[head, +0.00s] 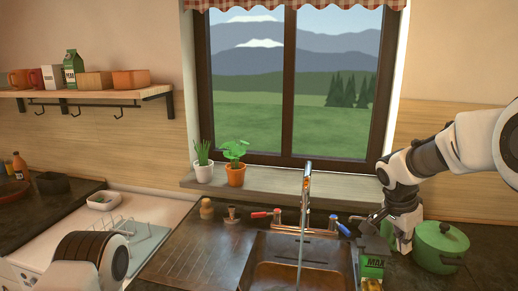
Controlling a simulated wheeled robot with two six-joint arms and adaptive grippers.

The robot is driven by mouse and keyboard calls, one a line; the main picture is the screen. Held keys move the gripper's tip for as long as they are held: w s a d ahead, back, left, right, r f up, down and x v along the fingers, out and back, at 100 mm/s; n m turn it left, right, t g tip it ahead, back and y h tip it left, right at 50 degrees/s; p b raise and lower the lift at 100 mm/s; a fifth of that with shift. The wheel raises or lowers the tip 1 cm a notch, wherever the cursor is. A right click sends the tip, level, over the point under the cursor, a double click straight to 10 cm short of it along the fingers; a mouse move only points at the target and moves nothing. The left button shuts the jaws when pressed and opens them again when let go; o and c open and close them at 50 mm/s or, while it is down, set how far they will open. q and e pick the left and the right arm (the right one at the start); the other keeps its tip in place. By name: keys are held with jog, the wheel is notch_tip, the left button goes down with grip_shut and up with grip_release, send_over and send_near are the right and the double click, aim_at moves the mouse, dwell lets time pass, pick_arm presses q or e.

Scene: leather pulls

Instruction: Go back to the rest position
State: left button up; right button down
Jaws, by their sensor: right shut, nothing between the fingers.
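My right gripper (388,234) is at the right of the sink, pointing down. Its fingers are shut and hold nothing. It is just above and behind a green and dark carton marked MAX (373,267) and close to the left side of a green lidded pot (440,246). I cannot tell whether it touches either one. My left arm shows only as a white and black link at the lower left; its gripper is outside the picture.
The sink (300,272) has a tall tap (306,195) with water running. Red and blue tap handles stand near it. Potted plants (235,172) sit on the sill. A dish rack (118,232) and a shelf (85,94) are at left.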

notch_tip(320, 180, down, 9)
jog(key=g+b, duration=0.1)
jog(key=g, duration=0.1)
jog(key=s+a+f+n+g+y+b, duration=0.1)
jog(key=s+a+f+g+b, duration=0.15)
jog(key=s+f, duration=0.8)
jog(key=s+a+f+n+g+b, duration=0.1)
jog(key=s+f+g+b, duration=0.35)
jog(key=f, duration=1.05)
jog(key=s+a+f+n+t+y, duration=0.15)
jog(key=s+f, duration=0.25)
jog(key=s, duration=0.4)
jog(key=s+a+f+n+t+y+b, duration=0.1)
jog(key=s+a+f+n, duration=0.1)
jog(key=s+f, duration=0.35)
jog(key=s+a+f+n+t+y, duration=0.1)
jog(key=s+a+f+n, duration=0.15)
jog(key=s, duration=0.65)
pick_arm(q)
notch_tip(320, 180, down, 10)
jog(key=w, duration=0.1)
pick_arm(e)
jog(key=w+n+t, duration=0.2)
jog(key=w+d+n+t+h, duration=0.1)
jog(key=w+n+t, duration=0.1)
jog(key=n, duration=0.1)
jog(key=shift+w+r+n+t, duration=0.2)
jog(key=shift+w+n+t, duration=0.05)
jog(key=shift+n, duration=0.05)
